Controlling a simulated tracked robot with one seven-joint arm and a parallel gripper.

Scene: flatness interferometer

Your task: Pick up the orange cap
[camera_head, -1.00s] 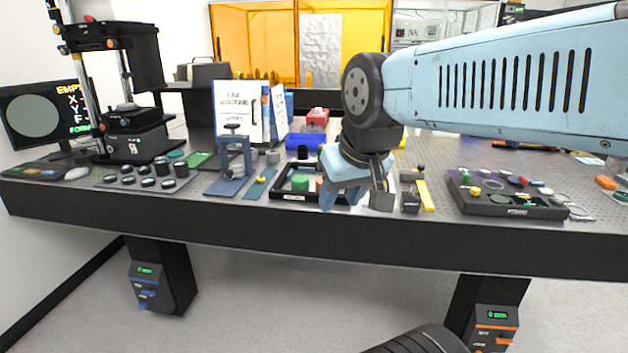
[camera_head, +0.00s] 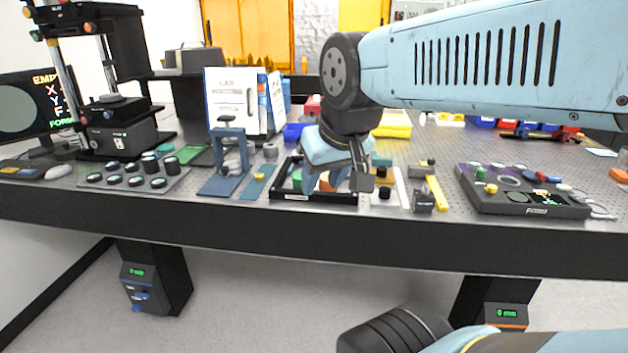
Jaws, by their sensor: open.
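The orange cap (camera_head: 324,185) sits in a black-rimmed tray (camera_head: 312,198) on the table, partly hidden by my gripper. A green cap (camera_head: 297,178) is to its left in the same tray. My gripper (camera_head: 328,182) is open and points down over the tray.
A blue press-like stand (camera_head: 228,160) and a teal strip (camera_head: 257,184) lie left of the tray. A white strip with dark knobs, a yellow-and-black tool (camera_head: 436,193) and a dark control box (camera_head: 520,195) are to the right. A white binder (camera_head: 237,103) stands behind.

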